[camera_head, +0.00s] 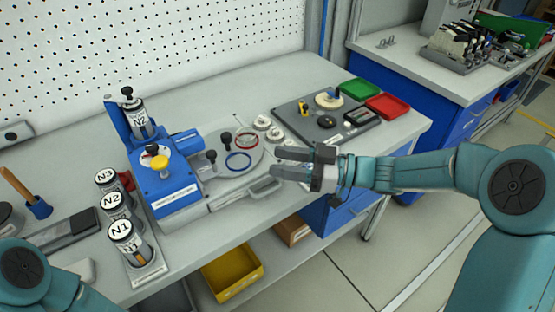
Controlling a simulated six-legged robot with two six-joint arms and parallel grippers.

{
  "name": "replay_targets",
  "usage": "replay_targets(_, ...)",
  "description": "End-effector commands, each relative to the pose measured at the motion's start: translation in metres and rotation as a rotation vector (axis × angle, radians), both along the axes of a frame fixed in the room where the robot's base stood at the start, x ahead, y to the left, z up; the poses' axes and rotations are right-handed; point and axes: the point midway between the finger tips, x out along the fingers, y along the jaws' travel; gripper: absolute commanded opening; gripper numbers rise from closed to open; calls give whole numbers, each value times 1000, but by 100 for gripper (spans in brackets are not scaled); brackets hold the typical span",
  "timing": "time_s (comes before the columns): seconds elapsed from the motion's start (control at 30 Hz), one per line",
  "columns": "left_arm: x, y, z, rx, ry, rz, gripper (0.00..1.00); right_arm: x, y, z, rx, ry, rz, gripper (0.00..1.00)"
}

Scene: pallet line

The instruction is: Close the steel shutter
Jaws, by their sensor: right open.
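A blue and grey machine (165,185) stands on the bench, with a yellow knob and a canister marked N2 at its back. A flat grey plate (232,184) extends from its right side, with a slotted handle-like piece at its front right end. This may be the steel shutter; I cannot tell for sure, or how far open it stands. My right gripper (275,163) is open and empty, its fingers pointing left just above and behind the handle-like piece. I cannot tell if they touch. My left arm shows at the lower left; its gripper is out of view.
Canisters N1, N2 and N3 stand in a rack (150,270) left of the machine. A blue ring (238,169) and a red ring lie beside it. A grey board (320,125) and green (358,90) and red trays (388,106) are farther right. A yellow bin (232,272) sits below.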

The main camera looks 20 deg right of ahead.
Motion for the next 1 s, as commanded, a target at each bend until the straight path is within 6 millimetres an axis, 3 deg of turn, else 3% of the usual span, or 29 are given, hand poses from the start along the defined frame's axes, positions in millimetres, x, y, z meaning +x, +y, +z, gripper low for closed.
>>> replay_targets(0.13, 0, 0, -1, 0, 0, 0, 43, 0, 0, -1, 0, -1, 0, 47)
replay_targets(0.3, 0, 0, -32, 0, 1, 0, 43, -1, -10, -9, -3, -2, -1, 47)
replay_targets(0.47, 0, 0, -28, 0, 0, 0, 43, 2, -5, -2, -2, 3, 3, 47)
replay_targets(1.0, 0, 0, -23, 0, 0, 0, 43, 56, 101, -2, -3, 4, 5, 47)
